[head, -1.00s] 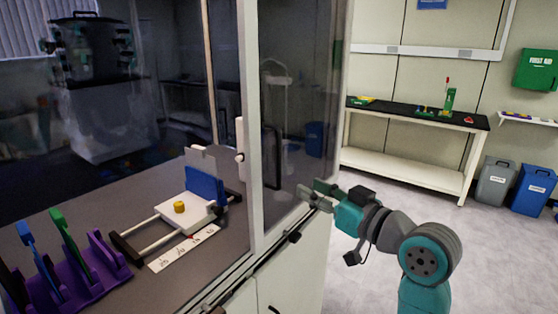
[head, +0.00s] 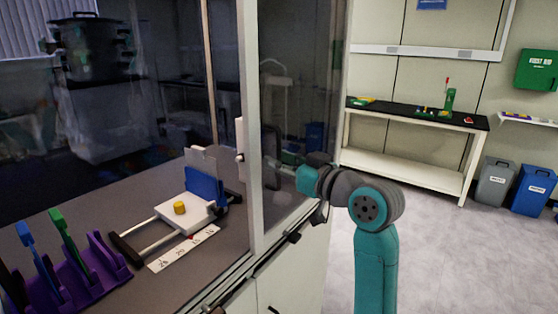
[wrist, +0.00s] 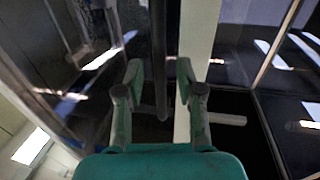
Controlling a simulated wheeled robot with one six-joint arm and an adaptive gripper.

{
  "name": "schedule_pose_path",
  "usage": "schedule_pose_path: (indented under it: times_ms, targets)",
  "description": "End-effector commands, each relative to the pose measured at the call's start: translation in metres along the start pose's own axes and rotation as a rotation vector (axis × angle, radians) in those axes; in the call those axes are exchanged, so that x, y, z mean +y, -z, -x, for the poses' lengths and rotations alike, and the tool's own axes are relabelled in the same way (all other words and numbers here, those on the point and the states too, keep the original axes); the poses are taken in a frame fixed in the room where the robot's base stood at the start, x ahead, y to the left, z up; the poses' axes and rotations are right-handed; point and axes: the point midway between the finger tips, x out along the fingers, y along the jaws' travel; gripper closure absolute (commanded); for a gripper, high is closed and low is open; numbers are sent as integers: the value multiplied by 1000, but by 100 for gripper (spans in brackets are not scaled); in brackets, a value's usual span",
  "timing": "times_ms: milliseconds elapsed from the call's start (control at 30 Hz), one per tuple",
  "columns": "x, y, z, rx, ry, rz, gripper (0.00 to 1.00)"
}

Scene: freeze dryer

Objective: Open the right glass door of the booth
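The right glass door (head: 300,95) of the booth is right of the pale upright post (head: 249,130). I see no clear gap at its edge in the head view. Its dark vertical bar handle (head: 277,142) is by the post. In the wrist view the handle (wrist: 159,50) runs down between the two teal fingers of my gripper (wrist: 160,75). The fingers are open, with space on both sides of the bar. I cannot tell whether either finger touches it. In the head view the fingertips are hard to make out against the dark glass.
Inside the booth are a purple rack (head: 85,275) and a white and blue device (head: 190,207) on the grey worktop. A white cabinet (head: 290,270) is below. A bench (head: 410,165) and two bins (head: 495,180) stand at the right. The floor between is clear.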

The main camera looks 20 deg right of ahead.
Motion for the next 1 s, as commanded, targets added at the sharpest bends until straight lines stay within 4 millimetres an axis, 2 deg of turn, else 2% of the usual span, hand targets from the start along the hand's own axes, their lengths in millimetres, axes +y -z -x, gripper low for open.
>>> schedule_pose_path:
  times_ms: [133, 400, 433, 567, 600, 1000]
  targets:
    - [0, 0, -8, -1, 0, 0, 63]
    - [0, 0, -9, 0, -1, 0, 63]
    - [0, 0, -9, 0, -1, 0, 65]
    - [0, 0, -9, 0, 0, 0, 98]
    - [0, 0, -9, 0, 0, 0, 100]
    - [3, 0, -4, -1, 9, -1, 100]
